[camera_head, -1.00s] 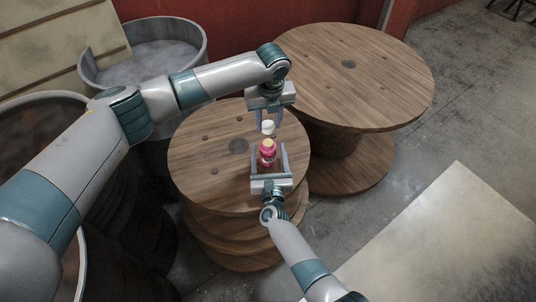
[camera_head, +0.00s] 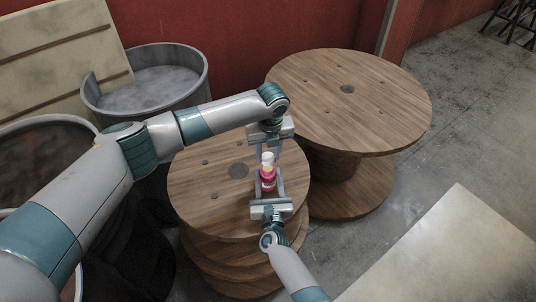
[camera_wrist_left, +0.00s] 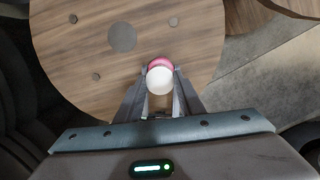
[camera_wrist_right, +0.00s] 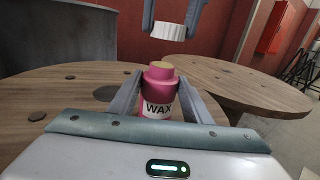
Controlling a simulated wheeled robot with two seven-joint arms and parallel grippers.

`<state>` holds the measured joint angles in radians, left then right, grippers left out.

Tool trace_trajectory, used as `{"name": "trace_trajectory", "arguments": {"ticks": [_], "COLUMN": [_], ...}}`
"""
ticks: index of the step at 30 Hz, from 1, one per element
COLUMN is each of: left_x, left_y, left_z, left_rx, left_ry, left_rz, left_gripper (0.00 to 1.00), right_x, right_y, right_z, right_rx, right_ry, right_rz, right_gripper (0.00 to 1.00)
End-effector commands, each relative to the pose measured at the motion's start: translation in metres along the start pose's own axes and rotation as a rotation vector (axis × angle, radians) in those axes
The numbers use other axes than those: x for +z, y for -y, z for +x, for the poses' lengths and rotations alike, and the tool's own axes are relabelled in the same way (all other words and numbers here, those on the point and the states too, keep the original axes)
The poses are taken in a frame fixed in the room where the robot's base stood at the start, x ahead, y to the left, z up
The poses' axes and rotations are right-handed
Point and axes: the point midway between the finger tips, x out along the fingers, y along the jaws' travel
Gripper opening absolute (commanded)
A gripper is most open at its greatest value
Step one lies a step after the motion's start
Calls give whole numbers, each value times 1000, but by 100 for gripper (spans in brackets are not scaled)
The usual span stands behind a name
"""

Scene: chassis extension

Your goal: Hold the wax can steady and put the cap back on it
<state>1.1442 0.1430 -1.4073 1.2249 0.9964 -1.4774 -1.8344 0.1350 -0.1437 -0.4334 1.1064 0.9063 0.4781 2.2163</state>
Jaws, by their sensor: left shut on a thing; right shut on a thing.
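The pink wax can (camera_head: 267,181) stands upright over the near wooden spool top, with a "WAX" label in the right wrist view (camera_wrist_right: 159,94). My right gripper (camera_head: 268,186) is shut on the can's body from the near side. My left gripper (camera_head: 267,154) reaches in from the far side and is shut on the white cap (camera_wrist_right: 174,31). The right wrist view shows the cap above the can's tan top, with a gap between them and the cap slightly right. In the left wrist view the cap (camera_wrist_left: 160,80) covers much of the can; my left gripper's fingers flank it.
The near wooden spool (camera_head: 205,182) has free room left of the can. A larger spool (camera_head: 350,100) stands behind right. Grey drums (camera_head: 150,90) stand at the left, and a pale flat sheet (camera_head: 450,250) lies at the lower right.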

Motion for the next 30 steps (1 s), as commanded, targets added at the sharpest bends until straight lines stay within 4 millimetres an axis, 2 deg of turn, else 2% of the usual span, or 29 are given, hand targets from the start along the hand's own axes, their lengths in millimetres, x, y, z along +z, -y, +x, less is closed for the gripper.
{"name": "trace_trajectory", "arguments": {"ticks": [3,6,30], "left_x": [-2,-2,-4], "left_y": [0,0,0], "left_z": [13,18,23], "left_rx": [0,0,-1], "left_ry": [0,1,1], "left_rz": [-1,-1,-1], "left_gripper": [14,14,14], "right_x": [0,0,0], "right_y": [0,0,0], "right_z": [0,0,0], "right_rx": [0,0,0], "right_ry": [0,0,0], "right_rz": [0,0,0], "right_gripper": [4,4,4]}}
